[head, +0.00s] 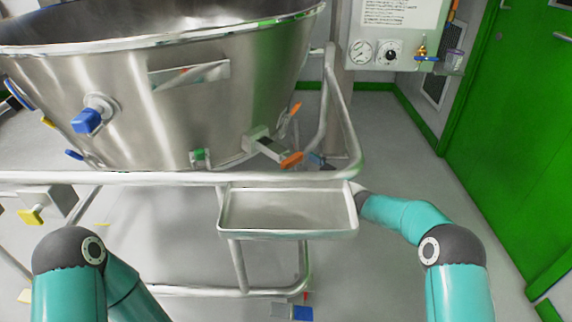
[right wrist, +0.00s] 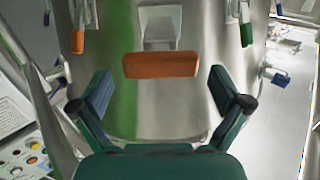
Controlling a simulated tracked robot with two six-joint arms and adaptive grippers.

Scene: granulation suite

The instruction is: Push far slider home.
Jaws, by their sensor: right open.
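A slider with a grey block (head: 264,146) and an orange end (head: 291,159) sticks out from the lower right of the steel bowl; I take it for the far slider. In the right wrist view its orange end (right wrist: 160,65) is a wide bar in front of the pale block (right wrist: 160,28). My right gripper (right wrist: 163,92) is open and empty, facing the bar, with one finger out to each side and gaps between. In the head view its dark fingers (head: 320,161) show just right of the orange end, partly behind the frame tube. My left gripper is out of view.
The steel bowl (head: 130,100) stands in a tubular frame (head: 120,178) with a shallow tray (head: 288,208) in front. A green-ended fitting (head: 199,155), an orange lever (head: 295,110) and a blue valve handle (head: 87,120) are nearby. Open floor lies right, before the green door (head: 520,140).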

